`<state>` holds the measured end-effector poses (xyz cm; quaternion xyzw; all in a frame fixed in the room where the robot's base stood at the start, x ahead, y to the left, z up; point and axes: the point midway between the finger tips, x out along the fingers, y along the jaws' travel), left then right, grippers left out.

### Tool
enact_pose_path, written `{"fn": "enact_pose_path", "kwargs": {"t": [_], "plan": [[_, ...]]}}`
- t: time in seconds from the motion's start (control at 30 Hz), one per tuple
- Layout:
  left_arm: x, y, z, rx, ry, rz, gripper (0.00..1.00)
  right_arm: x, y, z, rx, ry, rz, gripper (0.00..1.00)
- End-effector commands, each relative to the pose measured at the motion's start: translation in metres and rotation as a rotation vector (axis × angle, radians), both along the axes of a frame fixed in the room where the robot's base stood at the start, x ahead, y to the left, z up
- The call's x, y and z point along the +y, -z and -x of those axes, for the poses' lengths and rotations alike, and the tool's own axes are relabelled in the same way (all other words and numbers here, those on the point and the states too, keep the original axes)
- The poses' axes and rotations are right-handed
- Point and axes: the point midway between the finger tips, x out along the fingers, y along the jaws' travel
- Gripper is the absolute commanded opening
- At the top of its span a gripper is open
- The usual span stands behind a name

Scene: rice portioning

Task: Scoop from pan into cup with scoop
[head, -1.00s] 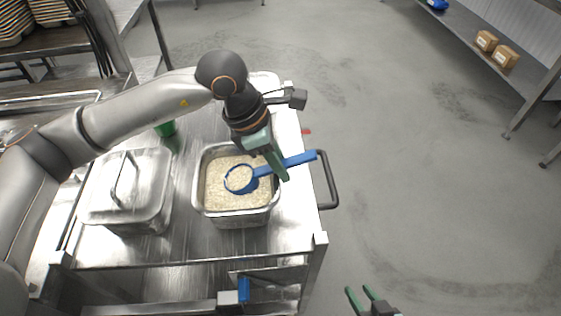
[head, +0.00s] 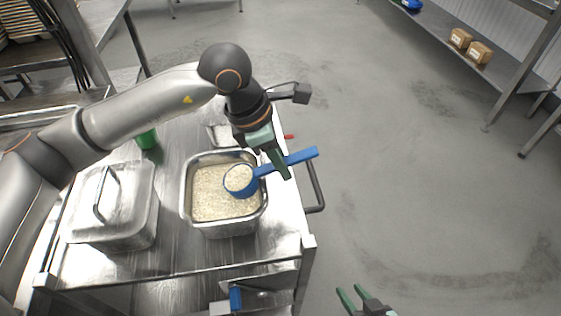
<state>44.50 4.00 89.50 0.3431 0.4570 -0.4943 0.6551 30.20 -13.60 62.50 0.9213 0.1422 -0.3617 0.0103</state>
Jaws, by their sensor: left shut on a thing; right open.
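A blue scoop (head: 242,182) with a long handle is over the right part of the rice pan, its bowl filled with rice. My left gripper (head: 281,167) is shut on the scoop's handle. The steel pan (head: 186,200) holds pale rice (head: 217,196) and stands on the cart. Whether the scoop still touches the rice I cannot tell. My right gripper (head: 352,300) is open and empty at the bottom edge, over the floor. A green cup (head: 147,139) stands behind the lidded pan, partly hidden by my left arm.
A lidded steel pan (head: 142,222) stands left of the rice pan. A small steel container (head: 216,136) is behind it. The cart (head: 190,262) has a handle (head: 316,185) on its right side. Open floor lies to the right.

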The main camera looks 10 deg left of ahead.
Motion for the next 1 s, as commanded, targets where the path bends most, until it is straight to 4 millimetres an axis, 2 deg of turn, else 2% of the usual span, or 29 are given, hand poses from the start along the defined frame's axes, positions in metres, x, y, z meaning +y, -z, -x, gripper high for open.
{"fn": "enact_pose_path", "kwargs": {"t": [0.03, 0.33, 0.8, 1.0], "plan": [[-0.001, -0.01, 0.0, -0.001, 0.002, -0.002, 0.0, 0.0, -0.006, 0.0, 0.0, 0.0, 0.0, 0.41], [-0.001, -0.024, -0.001, 0.001, 0.0, -0.012, 0.0, 0.0, -0.014, 0.0, -0.001, 0.0, 0.0, 0.41], [0.0, -0.079, -0.001, 0.001, 0.0, -0.013, 0.0, 0.0, -0.044, 0.0, -0.001, -0.001, -0.001, 0.41], [0.0, -0.083, 0.0, 0.003, 0.0, -0.013, 0.0, 0.0, -0.045, 0.0, -0.002, -0.001, -0.001, 0.41]]}}
